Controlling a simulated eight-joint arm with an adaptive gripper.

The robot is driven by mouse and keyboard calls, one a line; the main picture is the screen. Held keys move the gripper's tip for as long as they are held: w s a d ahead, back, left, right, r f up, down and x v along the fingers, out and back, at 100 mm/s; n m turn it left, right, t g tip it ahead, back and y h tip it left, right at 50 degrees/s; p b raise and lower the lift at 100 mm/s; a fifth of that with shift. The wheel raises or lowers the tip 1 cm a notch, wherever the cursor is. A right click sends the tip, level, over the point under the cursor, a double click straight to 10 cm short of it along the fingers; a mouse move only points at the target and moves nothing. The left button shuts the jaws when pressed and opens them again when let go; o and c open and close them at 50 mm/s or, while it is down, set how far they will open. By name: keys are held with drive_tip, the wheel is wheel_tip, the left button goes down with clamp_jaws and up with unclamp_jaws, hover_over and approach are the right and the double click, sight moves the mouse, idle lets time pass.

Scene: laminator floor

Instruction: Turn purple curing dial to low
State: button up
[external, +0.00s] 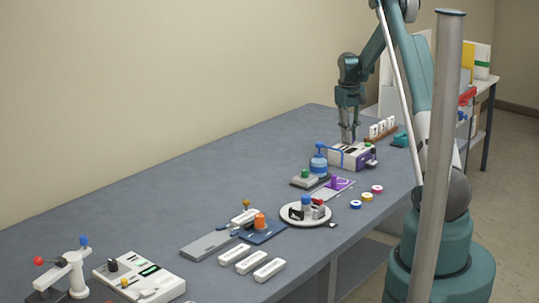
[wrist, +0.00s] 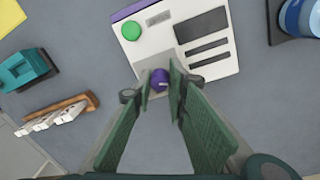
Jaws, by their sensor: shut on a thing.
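A white device with a purple edge (wrist: 205,25) fills the upper middle of the wrist view. It has a green round button (wrist: 131,30), a dark panel and dark slots. The purple dial (wrist: 159,79) is at its near corner, between my fingertips. My gripper (wrist: 160,84) is shut on the dial. The dial's markings and pointer setting are too small to read. In the external view my gripper (external: 348,138) reaches down to the white and purple device (external: 346,157) near the table's far end, and the fingers partly hide its top.
A wooden rack with white pieces (wrist: 57,113) and a teal object (wrist: 22,70) lie left in the wrist view. A blue round item (wrist: 300,15) is at upper right. Several other devices, including a round white tray (external: 287,214), stand along the grey table (external: 150,205).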

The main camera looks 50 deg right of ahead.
drive_tip(key=m+b, duration=0.2)
drive_tip(key=m, duration=0.3)
drive_tip(key=shift+w, duration=0.1)
drive_tip(key=shift+m, duration=0.3)
drive_tip(key=o, duration=0.9)
drive_tip(key=shift+w+a+r, duration=0.1)
drive_tip(key=shift+r, duration=1.9)
drive_tip(key=shift+w+a+r, duration=0.1)
drive_tip(key=shift+w+r, duration=0.05)
drive_tip(key=shift+r, duration=1.85)
drive_tip(key=shift+w+a+r, duration=0.1)
drive_tip(key=shift+r, duration=1.9)
